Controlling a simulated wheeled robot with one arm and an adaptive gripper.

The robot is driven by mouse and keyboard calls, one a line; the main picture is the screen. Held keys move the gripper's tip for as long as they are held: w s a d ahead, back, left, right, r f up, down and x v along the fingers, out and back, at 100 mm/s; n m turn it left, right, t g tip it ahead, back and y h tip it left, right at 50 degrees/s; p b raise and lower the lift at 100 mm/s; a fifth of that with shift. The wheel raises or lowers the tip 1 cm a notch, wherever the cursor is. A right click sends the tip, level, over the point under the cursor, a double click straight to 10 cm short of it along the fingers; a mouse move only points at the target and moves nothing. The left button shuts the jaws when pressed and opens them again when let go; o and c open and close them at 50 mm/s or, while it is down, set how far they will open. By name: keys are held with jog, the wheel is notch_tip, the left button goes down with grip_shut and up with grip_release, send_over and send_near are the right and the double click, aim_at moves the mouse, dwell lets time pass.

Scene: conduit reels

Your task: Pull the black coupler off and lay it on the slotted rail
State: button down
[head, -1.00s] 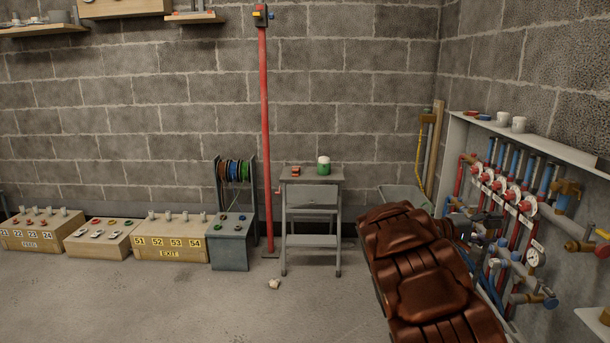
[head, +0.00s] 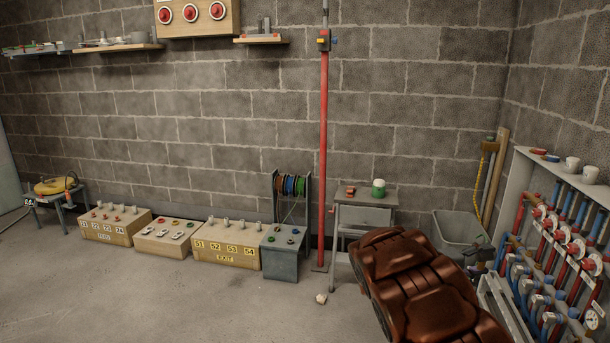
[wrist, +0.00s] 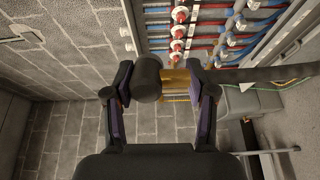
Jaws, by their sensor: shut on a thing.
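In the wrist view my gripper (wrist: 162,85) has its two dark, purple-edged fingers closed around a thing. The black coupler (wrist: 148,78) shows there as a short, thick dark cylinder against the left finger. A brass-coloured patch (wrist: 176,84) lies between it and the right finger; I cannot tell whether it belongs to the held thing. In the head view my gripper (head: 482,256) is small and dark beyond my brown arm, and the coupler cannot be made out there. I cannot make out the slotted rail for certain in either view.
A panel of red and blue pipes and valves (head: 570,240) stands at the right. A grey step stand (head: 365,200), a red post (head: 323,150) and a cable reel rack (head: 292,190) stand by the back wall. Low boxes (head: 225,245) line the wall; the floor at front left is clear.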

jog(key=a+r+n+t+y+p, duration=0.1)
jog(key=a+r+n+t+p, duration=0.15)
jog(key=a+r+p, duration=0.45)
jog(key=a+r+n+t+y+p, duration=0.1)
jog(key=a+r+n+t+p, duration=0.15)
jog(key=a+p, duration=0.85)
jog(key=a+r+n+t+y+p, duration=0.1)
jog(key=a+r+t+p, duration=0.5)
jog(key=a, duration=0.6)
jog(key=w+r+n+t+y+b, duration=0.1)
jog(key=w+r+n+t+y, duration=0.2)
jog(key=r+n+y, duration=0.4)
jog(key=shift+d+r+t+y, duration=0.2)
jog(key=shift+r+t+y, duration=0.2)
jog(key=shift+r+y, duration=1)
jog(key=shift+w+r, duration=0.1)
jog(key=shift+r, duration=0.1)
